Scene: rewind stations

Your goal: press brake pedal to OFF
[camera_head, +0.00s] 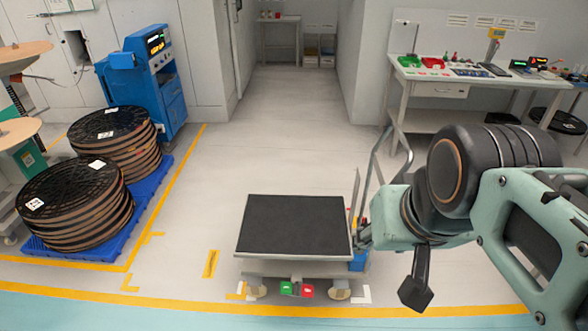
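A flat cart with a black top (293,225) stands on the floor in the lower middle. At its front lower edge are a green pedal (286,288) and a red pedal (307,291), side by side between the front wheels. Any marking on them is too small to read, and I cannot tell which is pressed. My teal and black arm reaches in from the right. A dark end piece, seemingly my gripper (416,290), hangs to the right of the cart, apart from the pedals. Its fingers cannot be made out clearly.
The cart's grey handle (375,170) rises on its right side. A blue pallet (150,205) with black reels stands at left, beside a blue machine (155,75). A workbench (470,80) stands at back right. The floor between is clear, with yellow lines.

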